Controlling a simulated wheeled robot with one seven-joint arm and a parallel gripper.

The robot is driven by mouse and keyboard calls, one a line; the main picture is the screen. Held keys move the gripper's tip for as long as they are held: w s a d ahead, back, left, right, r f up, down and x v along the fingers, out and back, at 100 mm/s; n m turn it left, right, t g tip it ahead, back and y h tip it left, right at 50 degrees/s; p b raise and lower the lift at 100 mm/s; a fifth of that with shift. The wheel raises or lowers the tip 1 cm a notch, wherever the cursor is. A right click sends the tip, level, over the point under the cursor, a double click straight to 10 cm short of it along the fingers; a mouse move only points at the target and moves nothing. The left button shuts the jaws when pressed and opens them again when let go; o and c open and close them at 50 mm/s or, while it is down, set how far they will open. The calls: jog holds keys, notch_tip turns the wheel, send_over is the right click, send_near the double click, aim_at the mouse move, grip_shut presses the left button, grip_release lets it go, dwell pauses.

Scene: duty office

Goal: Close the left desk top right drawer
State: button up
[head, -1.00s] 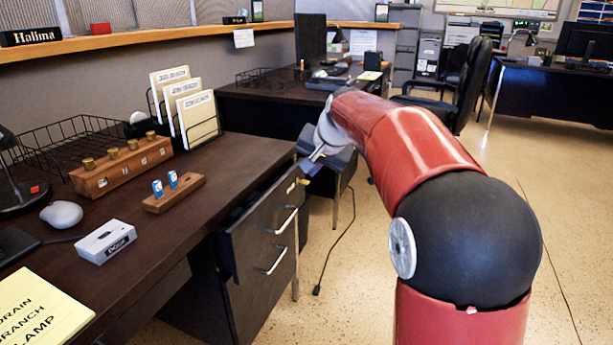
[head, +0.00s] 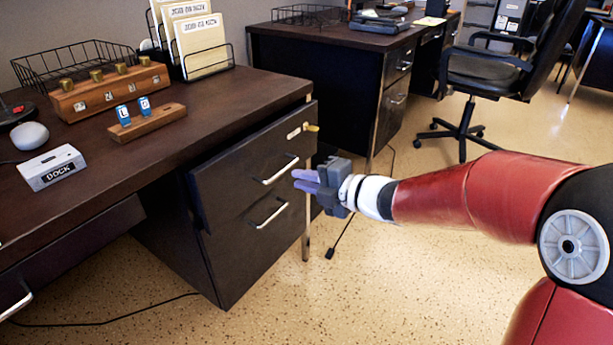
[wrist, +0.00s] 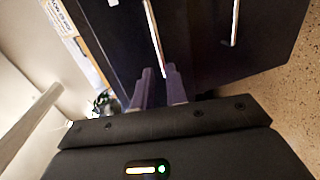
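The left desk (head: 215,110) has a dark drawer unit at its right end. Its top right drawer (head: 235,165) stands out from the desk, with a silver bar handle (head: 277,172) and a lock with a yellow key. My gripper (head: 298,180) is in front of the drawer face, fingers pointing left, at the right end of the top handle. In the wrist view, the two purple fingers (wrist: 160,72) are a little apart, with a silver handle (wrist: 155,38) running toward the gap between them. I cannot tell whether they touch it. Nothing is held.
The lower drawer has its own handle (head: 268,213). A second desk (head: 330,80) and an office chair (head: 490,80) stand behind. A cable lies on the floor behind my gripper. The floor in front of the drawers is clear.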

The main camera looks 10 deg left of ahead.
aim_at(264, 169)
jog(key=shift+g, duration=0.3)
jog(key=x, duration=0.7)
jog(key=shift+s+a+f+b, duration=0.1)
jog(key=shift+s+a+b, duration=0.05)
jog(key=shift+a+b, duration=0.3)
grip_shut()
jog(key=shift+a, duration=0.1)
jog(key=x, duration=0.2)
jog(key=r+x, duration=0.1)
jog(key=x, duration=0.1)
jog(key=shift+a, duration=0.15)
jog(key=shift+r, duration=0.1)
